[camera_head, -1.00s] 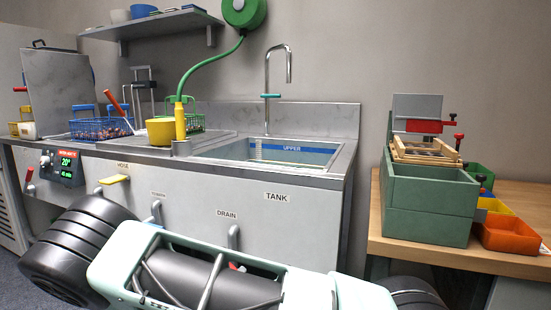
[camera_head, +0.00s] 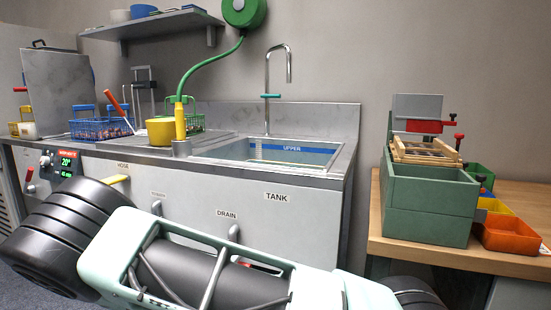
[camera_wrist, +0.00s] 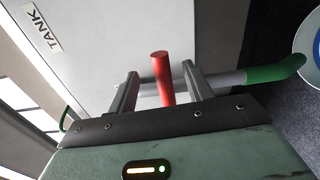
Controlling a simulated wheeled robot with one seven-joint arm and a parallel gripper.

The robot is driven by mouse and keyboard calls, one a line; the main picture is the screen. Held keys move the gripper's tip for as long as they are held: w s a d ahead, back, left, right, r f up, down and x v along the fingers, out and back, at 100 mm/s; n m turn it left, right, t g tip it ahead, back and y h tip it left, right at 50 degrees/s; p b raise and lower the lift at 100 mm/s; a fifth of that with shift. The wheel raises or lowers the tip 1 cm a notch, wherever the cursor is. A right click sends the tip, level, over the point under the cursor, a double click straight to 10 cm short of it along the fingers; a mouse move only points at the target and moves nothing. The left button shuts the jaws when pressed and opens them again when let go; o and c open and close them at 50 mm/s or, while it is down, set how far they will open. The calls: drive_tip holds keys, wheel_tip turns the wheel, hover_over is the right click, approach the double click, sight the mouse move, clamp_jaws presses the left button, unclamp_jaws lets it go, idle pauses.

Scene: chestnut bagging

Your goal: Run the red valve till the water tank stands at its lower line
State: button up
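The red valve handle (camera_wrist: 161,75) is a straight red bar in the wrist view, on a grey pipe (camera_wrist: 228,80) with a green end. My gripper (camera_wrist: 160,70) is open, with its two fingers on either side of the red handle. Gaps show between the handle and each finger. The water tank (camera_head: 340,168) is a steel basin set in the counter at the head view's centre. A blue band marked UPPER (camera_head: 291,149) runs along its back wall, with water below it. I cannot make out a lower line. My arm hides the gripper in the head view.
A faucet (camera_head: 267,95) stands behind the tank. A green box (camera_head: 428,215) and an orange bin (camera_head: 510,234) sit on the wooden table at right.

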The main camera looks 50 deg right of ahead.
drive_tip(key=shift+a, duration=0.1)
idle(0.4)
drive_tip(key=p+v, duration=0.1)
drive_tip(key=v, duration=0.8)
idle(0.5)
drive_tip(key=s+a+r+m+g+y, duration=0.1)
drive_tip(key=s+a+g+y, duration=0.3)
drive_tip(key=s, duration=0.2)
drive_tip(key=s+a+r+g+y, duration=0.1)
drive_tip(key=s+a+g+y, duration=0.3)
drive_tip(key=s, duration=0.3)
drive_tip(key=s+a+r+n+t+y, duration=0.2)
drive_tip(key=s+a+r+n+y, duration=0.2)
drive_tip(key=s+a+r+y, duration=0.7)
wheel_tip(320, 180, up, 29)
drive_tip(key=w+a+h+p, duration=0.1)
drive_tip(key=p, duration=2.9)
drive_tip(key=shift+a, duration=0.25)
drive_tip(key=shift+d+f, duration=0.1)
